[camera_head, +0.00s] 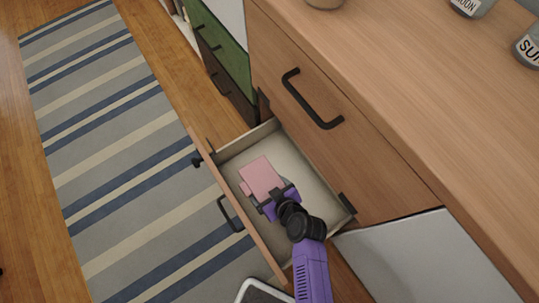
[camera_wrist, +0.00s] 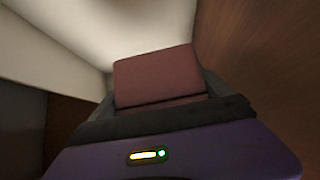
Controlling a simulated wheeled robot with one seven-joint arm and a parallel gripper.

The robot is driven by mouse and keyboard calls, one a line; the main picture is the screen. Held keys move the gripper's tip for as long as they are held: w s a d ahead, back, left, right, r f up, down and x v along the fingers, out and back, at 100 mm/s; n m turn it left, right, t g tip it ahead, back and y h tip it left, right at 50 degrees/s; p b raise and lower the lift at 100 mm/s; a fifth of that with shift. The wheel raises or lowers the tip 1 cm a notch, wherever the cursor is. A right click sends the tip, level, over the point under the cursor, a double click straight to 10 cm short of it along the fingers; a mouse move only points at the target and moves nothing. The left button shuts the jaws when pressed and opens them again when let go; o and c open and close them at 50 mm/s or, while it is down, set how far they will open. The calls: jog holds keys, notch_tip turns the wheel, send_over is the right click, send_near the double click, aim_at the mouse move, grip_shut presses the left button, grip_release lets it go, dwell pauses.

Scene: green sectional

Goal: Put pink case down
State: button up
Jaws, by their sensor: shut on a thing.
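The pink case (camera_head: 260,176) is a flat, block-like thing over the open drawer in the head view. My gripper (camera_head: 273,198) is shut on its near end. In the wrist view the case (camera_wrist: 158,76) stands out beyond the dark fingers of my gripper (camera_wrist: 160,108). The open drawer (camera_head: 312,208) has a pale, bare inside, and the case is within its outline. I cannot tell whether the case touches the drawer's bottom.
A wooden cabinet front with a black handle (camera_head: 310,100) rises beside the drawer. The countertop (camera_head: 420,75) above holds several canisters. A striped rug (camera_head: 110,140) lies on the floor to the left. The drawer's front panel (camera_head: 240,213) bounds it on the left.

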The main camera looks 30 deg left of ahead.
notch_tip(320, 180, down, 13)
jog(key=b, duration=0.6)
jog(key=shift+f+b, duration=0.15)
jog(key=shift+b, duration=0.15)
jog(key=shift+f, duration=0.15)
jog(key=o, duration=1.3)
jog(key=shift+s+d+r+p, duration=0.15)
jog(key=shift+r+p, duration=0.15)
jog(key=shift+r, duration=0.2)
jog(key=shift+p+v, duration=2.7)
jog(key=shift+v, duration=2.95)
jog(key=shift+d+f, duration=0.1)
